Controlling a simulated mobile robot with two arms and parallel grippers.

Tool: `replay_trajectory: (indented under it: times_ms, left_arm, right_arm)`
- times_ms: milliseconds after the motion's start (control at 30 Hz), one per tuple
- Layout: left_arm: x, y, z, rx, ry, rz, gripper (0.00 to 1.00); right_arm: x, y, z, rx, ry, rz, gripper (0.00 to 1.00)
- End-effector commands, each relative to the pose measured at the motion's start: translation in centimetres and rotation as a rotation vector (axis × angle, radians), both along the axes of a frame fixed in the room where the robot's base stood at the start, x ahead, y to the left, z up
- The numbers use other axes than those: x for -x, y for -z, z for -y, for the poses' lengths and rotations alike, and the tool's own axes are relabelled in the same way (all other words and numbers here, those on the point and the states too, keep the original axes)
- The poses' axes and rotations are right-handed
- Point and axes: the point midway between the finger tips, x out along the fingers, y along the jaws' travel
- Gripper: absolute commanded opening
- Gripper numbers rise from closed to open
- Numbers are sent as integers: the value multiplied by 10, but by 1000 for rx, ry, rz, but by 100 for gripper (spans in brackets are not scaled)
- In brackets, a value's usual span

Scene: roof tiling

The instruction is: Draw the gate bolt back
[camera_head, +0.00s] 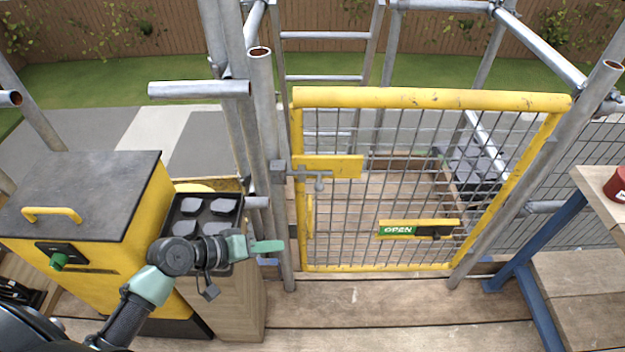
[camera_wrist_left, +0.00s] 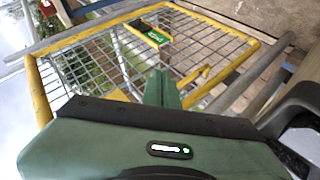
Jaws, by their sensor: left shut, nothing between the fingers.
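The yellow-framed mesh gate (camera_head: 430,98) stands closed between scaffold poles in the head view. Its grey bolt (camera_head: 312,175) lies across a yellow plate (camera_head: 345,166) at the gate's upper left, with a small knob hanging down, and reaches toward the left post. My left gripper (camera_head: 282,246) is shut and empty, left of the gate and lower than the bolt, apart from it. In the left wrist view its green fingers (camera_wrist_left: 162,88) are together in front of the gate (camera_wrist_left: 38,90). I cannot make out the bolt there. My right gripper is not in view.
A green OPEN sign (camera_head: 397,231) is on a yellow bar low on the gate. A yellow cabinet (camera_head: 100,270) and a black tray (camera_head: 180,202) of dark pieces stand at left. A wooden bench (camera_head: 600,185) with blue legs stands at right. Scaffold poles (camera_head: 262,120) border the gate.

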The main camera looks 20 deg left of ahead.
Motion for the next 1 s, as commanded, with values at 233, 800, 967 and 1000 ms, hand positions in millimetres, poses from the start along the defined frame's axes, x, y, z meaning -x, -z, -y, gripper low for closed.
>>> replay_trajectory:
  times_ms: [233,800,967,1000]
  left_arm:
    - [-52,-62,-42,262,-155,72,0]
    - [-73,-91,-65,389,-232,103,0]
    - [-80,-90,-61,391,-234,104,0]
    - [-84,-89,-57,391,-234,104,0]
  right_arm:
    - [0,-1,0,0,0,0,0]
    - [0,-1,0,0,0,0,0]
    - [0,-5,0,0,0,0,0]
    - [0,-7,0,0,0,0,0]
